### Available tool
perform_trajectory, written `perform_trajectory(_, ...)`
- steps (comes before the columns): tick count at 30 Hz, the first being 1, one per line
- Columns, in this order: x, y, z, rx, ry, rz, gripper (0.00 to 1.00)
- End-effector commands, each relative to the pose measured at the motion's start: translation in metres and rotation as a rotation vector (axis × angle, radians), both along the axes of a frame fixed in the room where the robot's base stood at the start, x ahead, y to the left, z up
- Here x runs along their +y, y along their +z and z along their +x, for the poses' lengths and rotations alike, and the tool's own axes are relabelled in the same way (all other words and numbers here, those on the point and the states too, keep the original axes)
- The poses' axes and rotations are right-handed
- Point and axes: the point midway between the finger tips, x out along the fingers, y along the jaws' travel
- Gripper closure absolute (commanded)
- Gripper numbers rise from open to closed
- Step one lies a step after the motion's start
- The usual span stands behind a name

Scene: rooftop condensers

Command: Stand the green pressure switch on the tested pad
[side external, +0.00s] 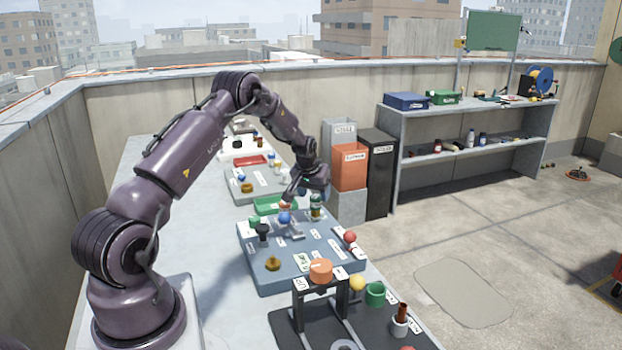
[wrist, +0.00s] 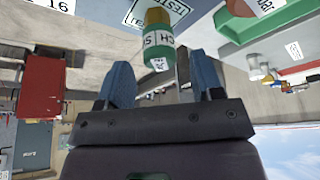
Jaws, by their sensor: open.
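The green pressure switch (wrist: 160,48) has a green body, a white lettered band and a tan end. In the wrist view it sits just past and between my fingertips, its tan end against a white label reading TESTED (wrist: 177,8). In the side view the switch (side external: 316,207) appears upright at the far right of the blue-grey board (side external: 262,283). My gripper (wrist: 159,70) is open, with a blue finger on each side of the line to the switch. In the side view my gripper (side external: 299,192) is beside the switch. The switch's contact with the pad is hidden.
The board also carries a blue ball (side external: 285,218), a black knob (side external: 263,230), a brass ring (side external: 272,264) and a red ball (side external: 350,236). A black stand with an orange piece (side external: 321,270) is in front.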

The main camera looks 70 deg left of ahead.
Motion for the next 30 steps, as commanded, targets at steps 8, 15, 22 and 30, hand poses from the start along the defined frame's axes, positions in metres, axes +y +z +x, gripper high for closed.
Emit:
perform_trajectory(8,-0.015,0.053,-0.015,0.0,-0.001,0.002,0.39)
perform_trajectory(15,-0.028,0.078,-0.018,-0.004,-0.014,0.003,0.39)
perform_trajectory(22,-0.118,0.161,-0.01,-0.027,-0.162,0.014,0.39)
perform_trajectory(30,-0.267,0.249,-0.066,-0.056,-0.416,0.024,0.39)
